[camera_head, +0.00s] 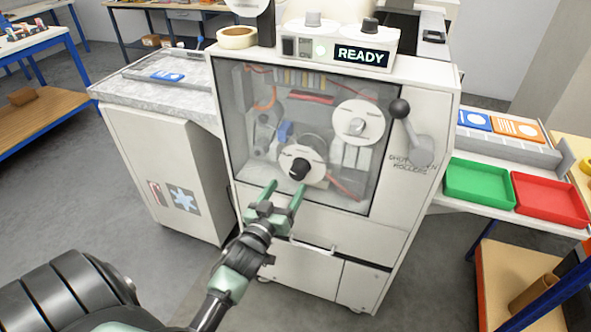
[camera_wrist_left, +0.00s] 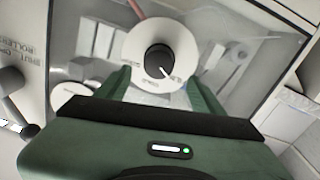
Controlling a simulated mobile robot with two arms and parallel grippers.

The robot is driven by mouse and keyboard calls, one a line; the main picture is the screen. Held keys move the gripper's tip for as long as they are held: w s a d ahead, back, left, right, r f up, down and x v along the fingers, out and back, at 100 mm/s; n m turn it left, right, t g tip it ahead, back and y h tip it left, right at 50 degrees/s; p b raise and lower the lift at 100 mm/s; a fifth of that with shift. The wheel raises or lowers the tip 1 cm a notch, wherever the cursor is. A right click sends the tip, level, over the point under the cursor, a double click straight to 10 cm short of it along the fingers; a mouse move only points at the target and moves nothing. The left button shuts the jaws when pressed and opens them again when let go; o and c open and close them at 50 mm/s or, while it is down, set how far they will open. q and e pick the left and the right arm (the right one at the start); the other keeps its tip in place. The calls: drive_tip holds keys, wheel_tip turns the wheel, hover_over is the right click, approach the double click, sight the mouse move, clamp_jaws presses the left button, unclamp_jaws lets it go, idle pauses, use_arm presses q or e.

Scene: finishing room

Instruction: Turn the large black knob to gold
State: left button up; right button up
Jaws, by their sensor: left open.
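The large black knob (camera_head: 299,169) sits at the centre of a round white dial on the machine's front. In the left wrist view the knob (camera_wrist_left: 158,61) has a white pointer line aimed toward the lower right. The dial's lettering is too small to read. My left gripper (camera_head: 283,186) is open, with its green fingers just below and in front of the dial. In the left wrist view the left gripper (camera_wrist_left: 160,82) has a finger on either side below the knob, apart from it and empty. My right gripper is not in view.
A second white dial (camera_head: 358,122) with a grey knob is at upper right. A black-balled lever (camera_head: 400,110) is at the panel's right. The display (camera_head: 361,56) reads READY. Green (camera_head: 478,182) and red (camera_head: 548,199) trays stand at right.

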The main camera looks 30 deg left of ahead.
sight(296, 175)
use_arm(q)
drive_tip(key=p+x, duration=0.1)
drive_tip(key=x, duration=0.5)
drive_tip(key=shift+w+d, duration=0.1)
drive_tip(key=shift+w, duration=0.55)
drive_tip(key=c, duration=1.4)
drive_tip(key=shift+m, duration=0.4)
drive_tip(key=m, duration=0.4)
drive_tip(key=shift+m, duration=0.4)
drive_tip(key=m, duration=0.5)
drive_tip(key=shift+m, duration=0.4)
